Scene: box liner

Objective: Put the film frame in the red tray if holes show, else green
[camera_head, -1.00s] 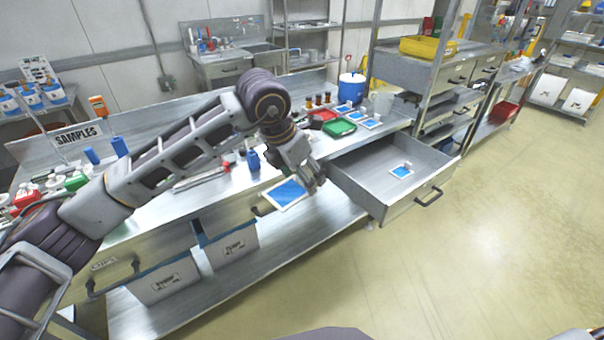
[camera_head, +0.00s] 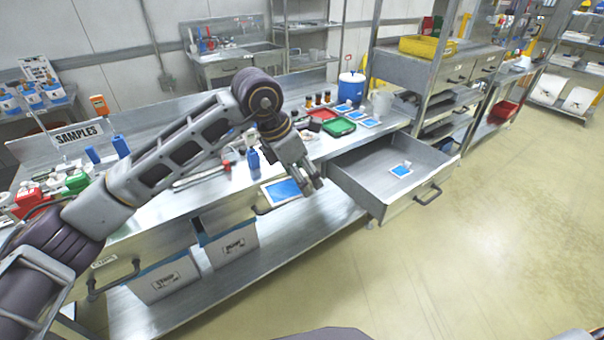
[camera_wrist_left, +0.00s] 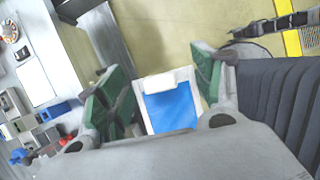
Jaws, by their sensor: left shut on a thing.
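My left gripper (camera_head: 309,180) is shut on a film frame (camera_head: 283,191), a white border around a blue sheet, held in front of the bench edge left of the open drawer. In the left wrist view the film frame (camera_wrist_left: 170,105) sits between the green-padded fingers of my left gripper (camera_wrist_left: 155,90). Its blue sheet looks plain there, but part is hidden, and I cannot tell whether it has holes. The red tray (camera_head: 323,114) and the green tray (camera_head: 339,127) lie side by side on the bench, beyond the gripper. My right gripper is not in view.
More frames (camera_head: 370,122) lie right of the trays, near a blue-and-white jug (camera_head: 352,87). A blue bottle (camera_head: 253,160) stands near the bench edge under my arm.

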